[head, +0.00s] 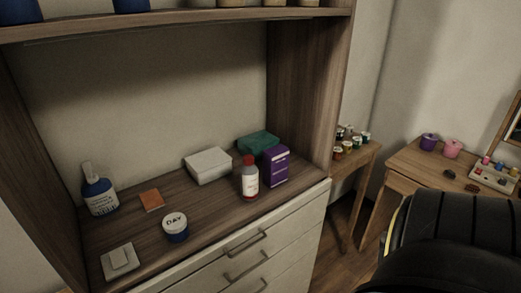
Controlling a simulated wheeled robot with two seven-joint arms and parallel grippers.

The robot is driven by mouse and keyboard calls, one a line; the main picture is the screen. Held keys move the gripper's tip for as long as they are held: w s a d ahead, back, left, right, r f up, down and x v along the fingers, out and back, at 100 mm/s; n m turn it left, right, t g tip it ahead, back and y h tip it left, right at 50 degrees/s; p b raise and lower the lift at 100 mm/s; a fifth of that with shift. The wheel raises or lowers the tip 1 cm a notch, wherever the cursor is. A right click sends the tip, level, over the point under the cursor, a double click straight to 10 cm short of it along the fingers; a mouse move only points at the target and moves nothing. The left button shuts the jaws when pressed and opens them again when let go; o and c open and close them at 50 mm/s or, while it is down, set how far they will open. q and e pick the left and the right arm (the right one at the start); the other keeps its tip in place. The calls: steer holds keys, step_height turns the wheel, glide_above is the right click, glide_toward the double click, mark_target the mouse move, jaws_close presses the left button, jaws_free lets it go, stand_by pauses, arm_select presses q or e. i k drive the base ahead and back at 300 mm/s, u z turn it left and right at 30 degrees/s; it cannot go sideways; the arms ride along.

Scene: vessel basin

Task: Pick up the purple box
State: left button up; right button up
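The purple box (275,167) stands upright near the right end of the wooden cabinet top. Neither of my grippers shows in the head view. A dark rounded shape fills the lower right corner and hides part of the floor and the right table.
On the cabinet top (205,209) are a white box (208,165), an orange box (151,200), a blue pump bottle (98,191), a jar marked DAY (175,227) and a white switch-like plate (119,261). A shelf (180,22) hangs above. The cabinet's side wall (305,90) bounds the right.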

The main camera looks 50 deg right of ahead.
mark_target(276, 158)
steer(key=i, duration=0.2)
steer(key=z, duration=1.15)
